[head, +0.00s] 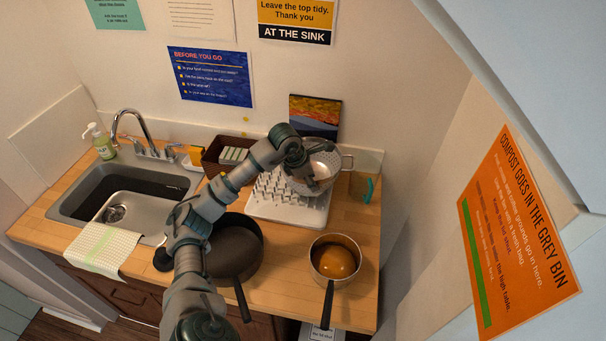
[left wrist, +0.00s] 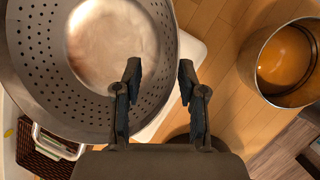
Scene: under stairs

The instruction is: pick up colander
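The metal colander (head: 325,168) stands tilted on the white dish rack (head: 290,213) at the back right of the counter. Its perforated bowl (left wrist: 52,75) fills the left of the left wrist view. My left gripper (head: 301,168) is at the colander's left side in the head view and covers part of it. In the left wrist view the left gripper (left wrist: 158,76) is open, with its two fingers apart and the colander's rim showing between them. I cannot tell whether either finger touches the rim. My right gripper is not in view.
A saucepan (head: 318,273) with orange contents and a dark frying pan (head: 236,252) stand on the counter in front of the rack. A brown basket (head: 213,160) is left of it, and a sink (head: 75,205) lies farther left. A teal-handled item stands at right.

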